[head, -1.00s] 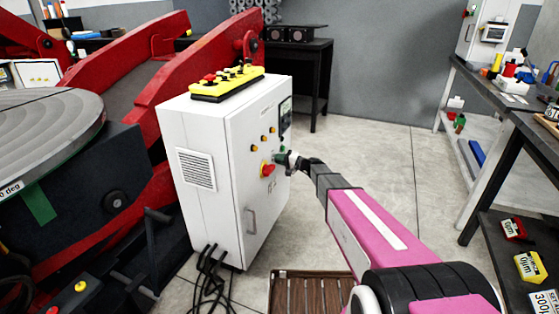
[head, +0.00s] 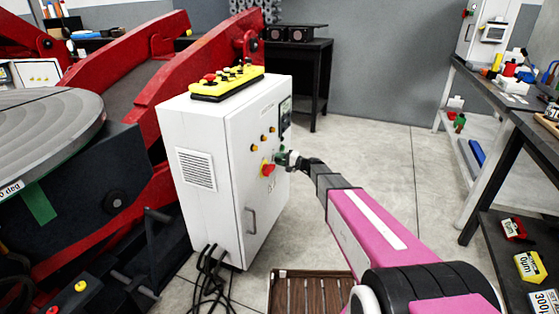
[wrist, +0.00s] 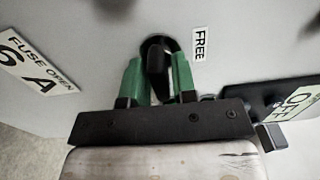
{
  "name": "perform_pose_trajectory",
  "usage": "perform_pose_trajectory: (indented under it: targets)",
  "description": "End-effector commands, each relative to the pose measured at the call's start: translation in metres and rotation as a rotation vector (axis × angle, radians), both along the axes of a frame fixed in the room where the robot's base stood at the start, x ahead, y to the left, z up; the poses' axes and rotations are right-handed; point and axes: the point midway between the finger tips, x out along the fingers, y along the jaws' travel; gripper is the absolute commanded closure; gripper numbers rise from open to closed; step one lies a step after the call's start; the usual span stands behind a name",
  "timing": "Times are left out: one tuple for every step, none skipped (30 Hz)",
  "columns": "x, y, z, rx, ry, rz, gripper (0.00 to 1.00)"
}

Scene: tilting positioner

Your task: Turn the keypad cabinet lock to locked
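The keypad cabinet lock (wrist: 157,58) is a small black knob on a dark round base on a pale panel. In the wrist view it sits between my two green fingertips, next to a label reading FREE (wrist: 199,44). My gripper (wrist: 160,75) appears shut on the knob, one finger on each side. In the head view my gripper (head: 283,158) is at the front face of the white cabinet (head: 240,190). There the lock is hidden behind my gripper.
A red and yellow rotary switch (head: 268,170) is just left of my gripper. A black plate with an OFF label (wrist: 300,101) is at the right of the wrist view. A FUSE OPEN 6 A label (wrist: 32,63) is at the left. Cables (head: 208,270) hang below the cabinet.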

Motion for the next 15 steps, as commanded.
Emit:
perform_pose_trajectory:
  targets:
    - [0.000,0.000,0.000,0.000,-0.001,0.000,0.61]
    - [0.000,0.000,0.000,0.000,-0.001,0.000,0.61]
    - [0.000,0.000,0.000,0.000,-0.001,0.000,0.61]
    - [0.000,0.000,0.000,0.000,-0.001,0.000,0.61]
    - [0.000,0.000,0.000,0.000,-0.001,0.001,0.61]
    - [0.000,0.000,0.000,-0.001,-0.002,0.001,0.61]
    - [0.000,0.000,0.000,0.000,-0.002,0.001,0.61]
    - [0.000,0.000,0.000,0.000,-0.002,0.001,0.61]
    - [0.000,0.000,0.000,0.000,-0.002,0.001,0.61]
    - [-0.001,-0.001,0.001,0.000,-0.002,0.001,0.61]
    - [-0.001,-0.002,0.001,0.000,-0.002,0.001,0.61]
    - [-0.002,-0.005,0.001,0.000,-0.002,0.001,0.61]
    - [-0.003,-0.007,0.001,0.000,-0.002,0.000,0.61]
    - [-0.004,-0.010,0.001,0.000,-0.002,0.000,0.61]
    - [-0.007,-0.015,0.001,0.000,-0.002,0.000,0.61]
